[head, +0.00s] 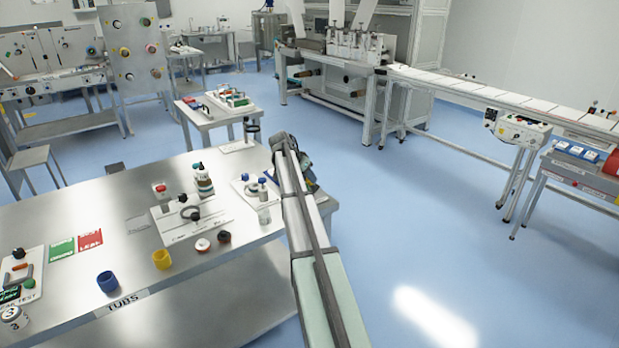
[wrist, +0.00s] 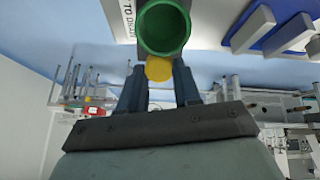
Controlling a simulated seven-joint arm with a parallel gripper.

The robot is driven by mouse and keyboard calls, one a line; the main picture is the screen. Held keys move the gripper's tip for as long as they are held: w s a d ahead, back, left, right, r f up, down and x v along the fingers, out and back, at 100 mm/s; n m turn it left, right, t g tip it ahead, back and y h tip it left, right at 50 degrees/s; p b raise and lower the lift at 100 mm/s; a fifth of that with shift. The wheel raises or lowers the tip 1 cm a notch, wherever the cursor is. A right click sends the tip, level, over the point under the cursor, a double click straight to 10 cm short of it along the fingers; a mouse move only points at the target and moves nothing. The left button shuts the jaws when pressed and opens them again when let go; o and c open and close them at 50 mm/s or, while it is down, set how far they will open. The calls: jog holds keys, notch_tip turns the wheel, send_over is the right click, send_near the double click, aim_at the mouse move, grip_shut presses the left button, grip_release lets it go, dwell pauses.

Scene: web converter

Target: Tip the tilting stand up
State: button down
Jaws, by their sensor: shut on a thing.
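In the wrist view, my gripper (wrist: 158,80) has its two dark fingers on either side of a yellow knob (wrist: 158,69), shut on it. Directly above the knob in the picture is a round green cup (wrist: 184,42), its open mouth facing the camera. A white plate (wrist: 127,12) with black lettering, partly cut off, lies beside the cup. I take the cup and knob to be parts of the tilting stand; its base and hinge are not clear. In the head view, my arm reaches past the right end of the steel table and hides the knob and green cup.
The steel table (head: 130,205) carries a yellow tub (head: 161,260), a blue tub (head: 108,282), a brown bottle (head: 204,182) and several small fixtures. A smaller table (head: 200,118) stands behind it. Open blue floor (head: 430,215) lies to the right, before a conveyor (head: 480,92).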

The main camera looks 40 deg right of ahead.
jog(key=shift+a+h, duration=0.3)
dwell(0.5)
jog(key=c, duration=0.8)
grip_release()
jog(key=shift+r, duration=0.1)
jog(key=v, duration=1.3)
jog(key=shift+a+r, duration=0.25)
jog(key=shift+r, duration=0.1)
